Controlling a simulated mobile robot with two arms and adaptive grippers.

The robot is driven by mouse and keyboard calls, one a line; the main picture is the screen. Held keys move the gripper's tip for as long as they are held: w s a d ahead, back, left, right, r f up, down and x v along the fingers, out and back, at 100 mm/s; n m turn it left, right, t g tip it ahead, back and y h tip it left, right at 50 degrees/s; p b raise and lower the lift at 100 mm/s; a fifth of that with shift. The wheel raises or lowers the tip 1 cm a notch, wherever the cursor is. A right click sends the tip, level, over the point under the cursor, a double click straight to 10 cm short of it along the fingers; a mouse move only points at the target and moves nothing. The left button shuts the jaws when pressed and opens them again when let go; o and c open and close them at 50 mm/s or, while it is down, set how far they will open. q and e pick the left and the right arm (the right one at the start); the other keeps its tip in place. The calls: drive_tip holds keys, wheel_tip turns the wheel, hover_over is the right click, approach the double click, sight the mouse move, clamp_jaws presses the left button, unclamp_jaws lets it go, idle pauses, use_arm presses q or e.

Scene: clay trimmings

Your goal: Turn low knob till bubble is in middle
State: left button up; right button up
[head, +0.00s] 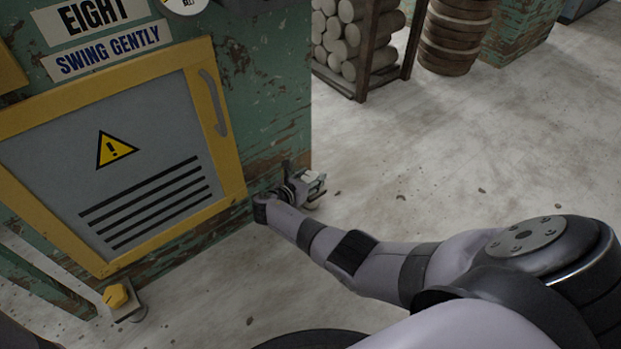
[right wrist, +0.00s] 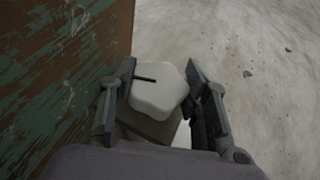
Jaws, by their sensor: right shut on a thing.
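A pale, lobed knob (right wrist: 158,88) with a black line on its top sits between the fingers of my right gripper (right wrist: 163,100) in the right wrist view. The gripper is shut on it, one finger on each side. In the head view my right gripper (head: 312,183) is low at the right corner of the green cabinet, near the floor, and the pale knob (head: 310,176) shows only in part. A yellow knob (head: 117,296) stands low at the cabinet's left. No bubble can be made out. My left gripper is not in view.
The worn green cabinet (head: 262,75) has a yellow-framed grey door (head: 150,135) with a warning sign and a handle (head: 213,103). The floor at right is mostly clear.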

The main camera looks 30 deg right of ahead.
idle(0.3)
drive_tip(key=o, duration=1.2)
drive_tip(key=shift+a, duration=0.1)
drive_tip(key=v, duration=1.1)
drive_tip(key=shift+s+a+r, duration=0.15)
drive_tip(key=shift+a+r, duration=0.15)
